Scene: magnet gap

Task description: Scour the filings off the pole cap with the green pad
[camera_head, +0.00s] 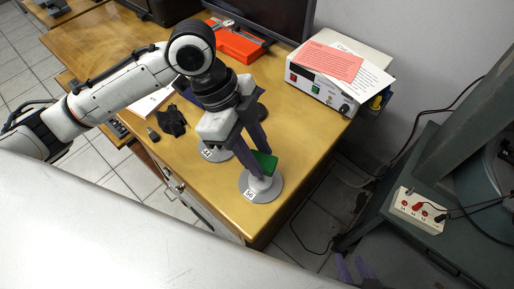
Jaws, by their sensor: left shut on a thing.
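The green pad (266,161) is held between the dark fingers of my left gripper (260,160), which points down and is shut on it. The pad is directly over a pale round-based piece (269,192) with a short upright post and a numbered label, seemingly a pole cap. The pad looks to be at the top of the post; contact cannot be told. A second labelled grey disc (215,155) is partly hidden behind the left gripper. Filings are too small to make out. My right gripper (354,268) shows only its purple fingers at the bottom, apart and empty, off the desk.
The wooden desk (305,140) has free room right of the discs. A power supply box (322,92) with papers stands at the back right, an orange case (236,42) at the back. A dark crumpled item (172,121) lies left. A grey stand holds a socket box (418,210).

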